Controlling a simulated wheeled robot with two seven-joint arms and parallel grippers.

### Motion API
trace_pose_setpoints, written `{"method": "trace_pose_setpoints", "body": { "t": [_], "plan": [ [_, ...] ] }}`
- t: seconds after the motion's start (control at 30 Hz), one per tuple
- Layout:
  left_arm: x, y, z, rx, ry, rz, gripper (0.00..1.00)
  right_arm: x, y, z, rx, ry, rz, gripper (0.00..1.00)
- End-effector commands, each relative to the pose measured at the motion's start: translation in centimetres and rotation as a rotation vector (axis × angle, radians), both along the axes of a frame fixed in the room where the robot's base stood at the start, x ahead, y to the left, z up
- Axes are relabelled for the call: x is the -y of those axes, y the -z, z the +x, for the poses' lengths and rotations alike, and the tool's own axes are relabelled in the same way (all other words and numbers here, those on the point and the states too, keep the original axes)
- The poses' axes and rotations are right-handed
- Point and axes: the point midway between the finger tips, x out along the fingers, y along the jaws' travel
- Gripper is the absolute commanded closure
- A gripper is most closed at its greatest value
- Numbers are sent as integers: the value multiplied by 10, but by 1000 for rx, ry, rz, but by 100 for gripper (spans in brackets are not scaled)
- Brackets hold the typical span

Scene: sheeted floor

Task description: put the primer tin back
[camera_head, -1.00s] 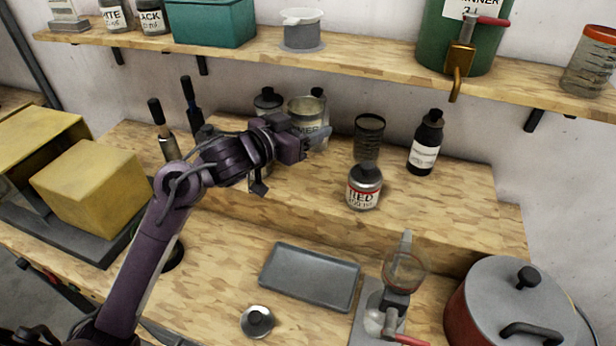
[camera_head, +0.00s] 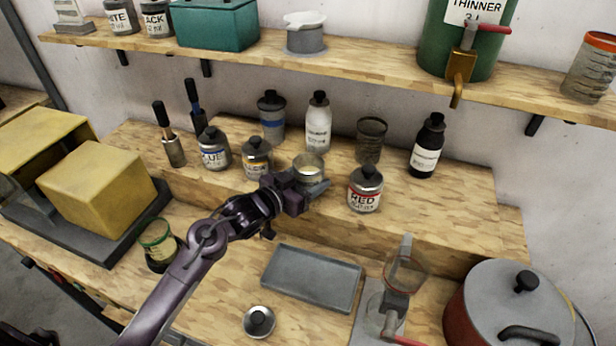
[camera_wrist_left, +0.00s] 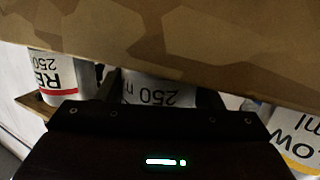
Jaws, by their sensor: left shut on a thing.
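The primer tin (camera_head: 309,162) is a metal tin without a lid, on or just above the raised wooden step. My left gripper (camera_head: 316,188) is shut on it from the front and hides its lower part. In the left wrist view the tin's label (camera_wrist_left: 158,92) shows upside down, reading 250, between the jaws. The tin lies between the yellow-label tin (camera_head: 257,158) on its left and the red tin (camera_head: 366,190) on its right. Whether its base touches the wood is hidden. My right gripper is not in view.
A blue tin (camera_head: 214,148), a white bottle (camera_head: 318,125), a mesh cup (camera_head: 370,140) and a dark bottle (camera_head: 427,145) stand around on the step. Below are a grey tray (camera_head: 312,278), a loose lid (camera_head: 259,321) and a red pot (camera_head: 510,310). A shelf (camera_head: 370,64) overhangs behind.

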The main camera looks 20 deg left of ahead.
Motion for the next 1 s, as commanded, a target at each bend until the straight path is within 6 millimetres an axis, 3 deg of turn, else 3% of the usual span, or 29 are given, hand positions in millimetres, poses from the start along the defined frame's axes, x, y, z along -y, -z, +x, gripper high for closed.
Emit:
{"method": "trace_pose_setpoints", "body": {
  "t": [0.2,0.23,0.37,0.73,1.0],
  "plan": [
    [0,3,0,2,0,-1,73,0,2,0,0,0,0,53],
    [0,3,0,0,0,0,36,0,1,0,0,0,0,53],
    [0,3,0,0,0,0,19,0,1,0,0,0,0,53],
    [-1,-1,-1,0,0,0,18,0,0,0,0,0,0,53],
    [-21,-4,-46,-2,0,3,18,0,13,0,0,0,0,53]
  ]
}}
